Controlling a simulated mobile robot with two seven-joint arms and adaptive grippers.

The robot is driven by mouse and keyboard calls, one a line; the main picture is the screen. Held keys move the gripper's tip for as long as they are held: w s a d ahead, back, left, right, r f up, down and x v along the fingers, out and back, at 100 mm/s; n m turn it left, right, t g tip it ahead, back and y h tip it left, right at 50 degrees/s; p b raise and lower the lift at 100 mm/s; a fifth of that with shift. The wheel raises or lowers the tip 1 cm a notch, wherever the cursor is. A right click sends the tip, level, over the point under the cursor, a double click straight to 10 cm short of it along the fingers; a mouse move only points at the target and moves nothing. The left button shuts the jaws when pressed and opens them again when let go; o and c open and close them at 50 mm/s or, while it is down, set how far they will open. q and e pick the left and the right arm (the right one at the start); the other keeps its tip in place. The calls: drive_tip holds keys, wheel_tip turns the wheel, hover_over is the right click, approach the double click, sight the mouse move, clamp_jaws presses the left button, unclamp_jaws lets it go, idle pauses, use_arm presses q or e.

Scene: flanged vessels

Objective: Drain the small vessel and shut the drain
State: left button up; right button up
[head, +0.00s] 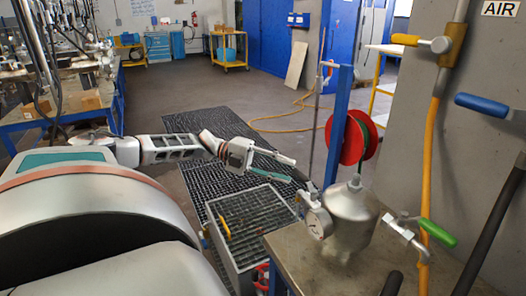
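The small vessel (349,217) is a grey metal body with a domed top, standing on a bench at the lower right. A round white gauge (318,223) is on its left side. A valve with a green lever (438,233) sits at its right side. My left gripper (288,170) is open and empty, in the air above and to the left of the vessel, apart from it. My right gripper is not in view. The vessel's underside and any drain valve there cannot be made out.
A grated metal box (248,216) with a yellow lever stands left of the bench (305,258). Red parts (262,277) show at the bench's left edge. A blue post with a red reel (345,137) rises behind the vessel. Pipes with orange and blue levers stand at right.

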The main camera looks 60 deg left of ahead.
use_arm(q)
drive_tip(key=f+v, duration=0.1)
drive_tip(key=v, duration=0.5)
drive_tip(key=shift+s+a+r, duration=0.2)
drive_tip(key=shift+r, duration=0.3)
